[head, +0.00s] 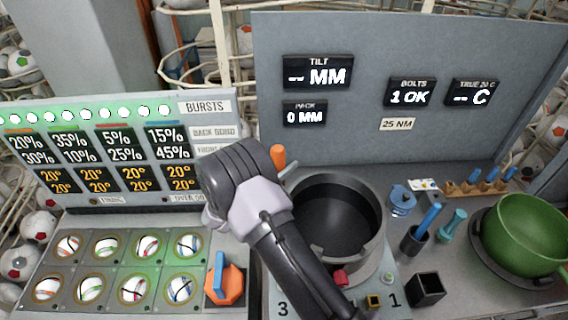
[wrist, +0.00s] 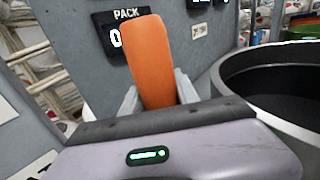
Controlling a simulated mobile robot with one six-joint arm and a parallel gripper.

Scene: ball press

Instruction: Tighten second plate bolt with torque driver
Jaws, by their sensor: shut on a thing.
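My gripper (wrist: 158,96) is shut on an orange handle (wrist: 146,55), which I take to be the torque driver's; it stands up between the two grey fingers in the wrist view. In the head view the orange handle (head: 278,155) shows just beyond my wrist, left of the dark round pot (head: 338,222). The driver's tip is hidden. The pot stands on a light plate (head: 394,289) marked 3 and 1 at its front corners. A brass-coloured square piece (head: 373,302) sits by the 1. My arm covers part of the plate; I cannot make out the second bolt. The bolts display (head: 410,93) reads 1 OK.
A grey panel (head: 440,45) stands behind the pot, with a 25 NM label (head: 397,124). Right of the pot are a dark cup with a blue-handled tool (head: 432,216), a black square box (head: 426,289) and a green bowl (head: 530,230). A ball tray (head: 120,265) lies left.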

